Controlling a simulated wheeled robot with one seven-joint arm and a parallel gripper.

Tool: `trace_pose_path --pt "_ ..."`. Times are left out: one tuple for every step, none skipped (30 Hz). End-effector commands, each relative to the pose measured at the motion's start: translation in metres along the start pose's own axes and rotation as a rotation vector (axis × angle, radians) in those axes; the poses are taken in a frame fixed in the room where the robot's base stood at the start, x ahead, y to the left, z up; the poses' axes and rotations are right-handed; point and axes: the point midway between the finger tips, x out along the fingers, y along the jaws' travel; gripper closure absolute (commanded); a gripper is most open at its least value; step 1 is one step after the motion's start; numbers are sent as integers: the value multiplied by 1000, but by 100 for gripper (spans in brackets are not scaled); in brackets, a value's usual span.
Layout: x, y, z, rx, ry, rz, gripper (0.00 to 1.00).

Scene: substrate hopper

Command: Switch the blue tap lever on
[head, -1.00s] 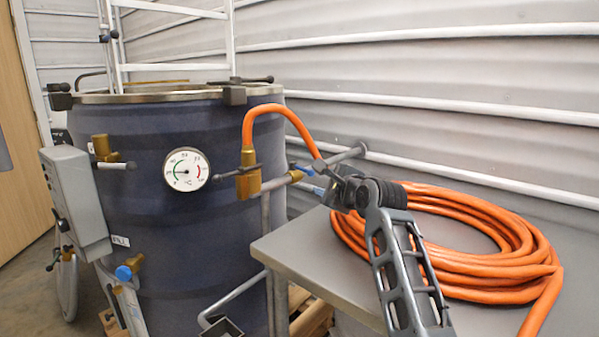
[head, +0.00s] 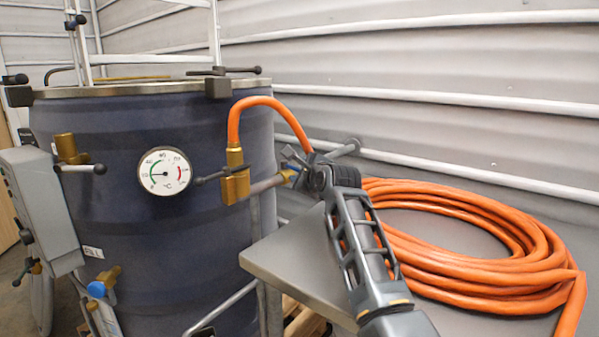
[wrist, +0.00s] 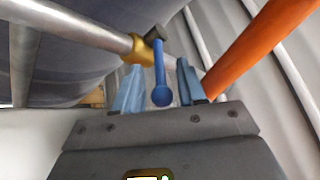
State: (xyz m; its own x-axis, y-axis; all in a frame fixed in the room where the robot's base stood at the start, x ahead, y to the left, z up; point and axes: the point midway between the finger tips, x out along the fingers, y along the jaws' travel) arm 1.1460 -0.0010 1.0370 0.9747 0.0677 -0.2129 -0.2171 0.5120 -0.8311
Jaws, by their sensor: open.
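The blue tap lever (wrist: 160,84) has a round ball end and hangs from a dark hub on a brass fitting (wrist: 141,49) of a grey pipe (wrist: 85,32). In the wrist view my gripper (wrist: 160,66) is open. The lever shows between its two blue-grey fingers, with a gap on each side; I cannot tell its depth between them.
A dark blue tank (head: 120,235) with a dial gauge (head: 164,171) and a brass valve (head: 235,186) stands at left. An orange hose (head: 268,102) arches from the valve. A coiled hose (head: 480,270) lies on a grey table (head: 300,258) below my arm.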

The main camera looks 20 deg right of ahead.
Motion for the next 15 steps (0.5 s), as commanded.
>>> trace_pose_path --pt "3 0 0 0 1 1 60" --pt "5 -1 0 0 1 0 60" --pt "6 -1 0 0 1 0 60" --pt "7 0 0 0 1 0 60" --pt "8 0 -1 0 1 0 60" --pt "8 0 0 0 1 0 60" --pt "9 0 0 0 1 0 60" --pt "9 0 0 0 0 0 60" --pt "9 0 0 0 0 0 60" --pt "9 0 0 0 0 0 60" --pt "9 0 0 0 0 0 60" --pt "9 0 0 0 0 0 60" --pt "9 0 0 0 0 0 60" --pt "9 0 0 0 0 0 61" --pt "9 0 0 0 0 0 65"
